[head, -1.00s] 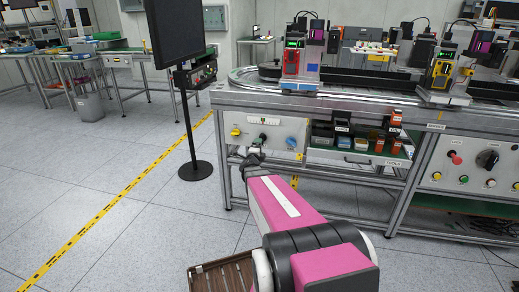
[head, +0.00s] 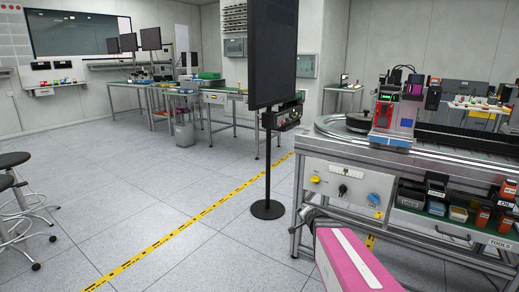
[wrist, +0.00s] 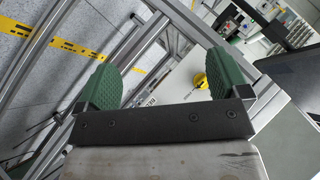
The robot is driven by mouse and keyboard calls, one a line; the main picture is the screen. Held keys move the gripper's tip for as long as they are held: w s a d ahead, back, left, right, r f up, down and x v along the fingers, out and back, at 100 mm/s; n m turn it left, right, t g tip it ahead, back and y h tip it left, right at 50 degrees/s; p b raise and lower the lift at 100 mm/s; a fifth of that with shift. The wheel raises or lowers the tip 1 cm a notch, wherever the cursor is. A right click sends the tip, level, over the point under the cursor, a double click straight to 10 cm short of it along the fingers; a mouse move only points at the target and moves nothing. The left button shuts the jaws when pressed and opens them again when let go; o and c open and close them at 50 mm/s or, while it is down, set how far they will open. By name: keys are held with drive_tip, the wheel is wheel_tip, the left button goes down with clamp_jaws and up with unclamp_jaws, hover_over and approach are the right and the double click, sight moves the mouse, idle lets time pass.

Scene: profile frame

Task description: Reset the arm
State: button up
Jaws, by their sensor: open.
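My gripper (wrist: 158,75) is open in the wrist view, with its two green ridged fingers wide apart and nothing held between them. Beyond the fingers lies a pale control panel (wrist: 180,78) with a yellow knob (wrist: 200,80) close to the right finger. I cannot tell whether that finger touches it. In the head view my pink arm (head: 352,262) reaches from the bottom edge toward the lower front of the workbench (head: 300,215). The gripper's end is small and dark there, and its fingers cannot be made out.
The bench panel carries yellow, black and blue knobs (head: 374,199), with bins (head: 437,208) to its right. A black screen (head: 270,55) stands on a pole with a round base (head: 267,209) just left of the bench. Stools (head: 18,205) are at far left. Open floor (head: 150,215) lies between.

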drive_tip(key=s+a+f+n+g, duration=0.1)
drive_tip(key=s+n+g, duration=0.3)
drive_tip(key=s, duration=0.6)
drive_tip(key=s+a+f+n+g+h, duration=0.1)
drive_tip(key=s+a+f+n+g, duration=0.1)
drive_tip(key=s+n+g, duration=0.3)
drive_tip(key=s+g, duration=0.2)
drive_tip(key=s, duration=0.2)
drive_tip(key=shift+s, duration=0.4)
idle(1.0)
